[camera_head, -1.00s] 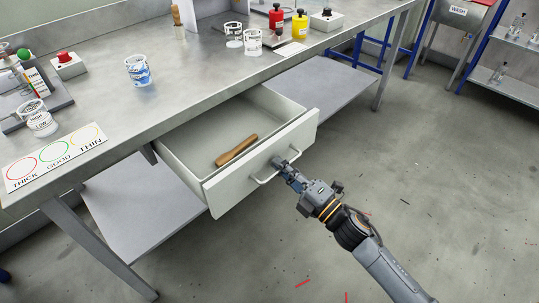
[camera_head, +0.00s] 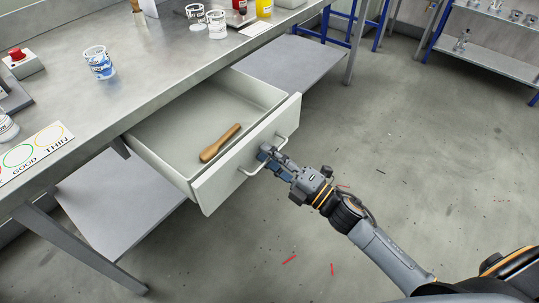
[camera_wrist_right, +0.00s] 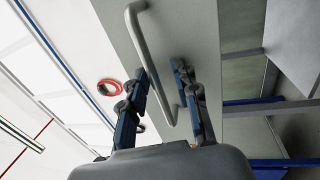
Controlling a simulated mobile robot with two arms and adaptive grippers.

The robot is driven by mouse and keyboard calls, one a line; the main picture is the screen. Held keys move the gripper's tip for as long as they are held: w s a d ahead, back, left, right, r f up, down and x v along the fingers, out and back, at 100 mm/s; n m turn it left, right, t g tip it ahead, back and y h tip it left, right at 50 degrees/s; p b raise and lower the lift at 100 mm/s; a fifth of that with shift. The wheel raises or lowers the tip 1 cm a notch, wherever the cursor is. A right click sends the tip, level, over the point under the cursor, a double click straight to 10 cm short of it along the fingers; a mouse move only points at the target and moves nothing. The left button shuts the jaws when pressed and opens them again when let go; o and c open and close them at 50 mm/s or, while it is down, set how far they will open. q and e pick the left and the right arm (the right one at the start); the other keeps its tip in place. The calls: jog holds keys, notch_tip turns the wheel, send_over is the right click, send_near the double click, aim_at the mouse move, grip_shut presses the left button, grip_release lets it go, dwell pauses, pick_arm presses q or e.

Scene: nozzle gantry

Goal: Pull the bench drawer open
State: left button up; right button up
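The bench drawer (camera_head: 212,193) is a pale box that stands well out from under the steel bench top. A bar handle (camera_head: 251,172) is on its front panel. It also shows in the right wrist view as a grey bar (camera_wrist_right: 141,42). My right gripper (camera_head: 267,155) is at the handle. In the right wrist view its two fingers (camera_wrist_right: 160,95) are apart, one on each side of the bar, with gaps visible. A brown wooden tool (camera_head: 219,143) lies inside the drawer. My left gripper is not in view.
The bench top (camera_head: 165,85) holds a blue-marked cup (camera_head: 99,63), other cups, bottles and a card with coloured rings (camera_head: 40,150). A lower shelf (camera_head: 110,200) lies beneath. The floor (camera_head: 400,170) in front of the drawer is mostly clear, with small red scraps.

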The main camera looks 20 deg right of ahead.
jog(key=shift+r, duration=0.1)
jog(key=v, duration=1.2)
